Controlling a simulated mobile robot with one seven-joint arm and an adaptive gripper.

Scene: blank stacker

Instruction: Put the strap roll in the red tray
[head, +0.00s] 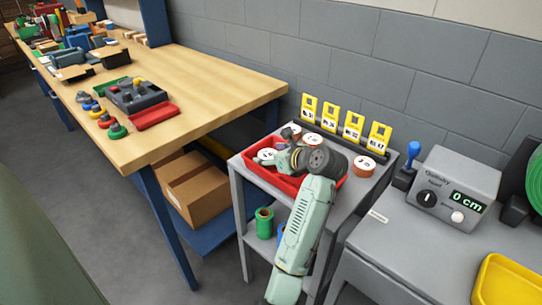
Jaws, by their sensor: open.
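The red tray (334,184) lies on top of a small grey stand, partly hidden by my arm. My gripper (276,158) is open over the left part of the tray. A roll with a white face (266,154) shows right by my fingertips, inside or just over the tray. Similar white-faced rolls with orange-brown sides stand near the tray: one behind it (308,140) and one at its right (364,165). I cannot tell for sure which is the strap roll. My fingers' contact with the nearest roll is too small to make out.
Yellow number cards (353,126) stand in a row behind the tray. Green (264,222) and blue rolls sit on the stand's lower shelf. A grey machine with a dial (458,187) is at right. The wooden bench (200,88) at left holds another red tray (155,117).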

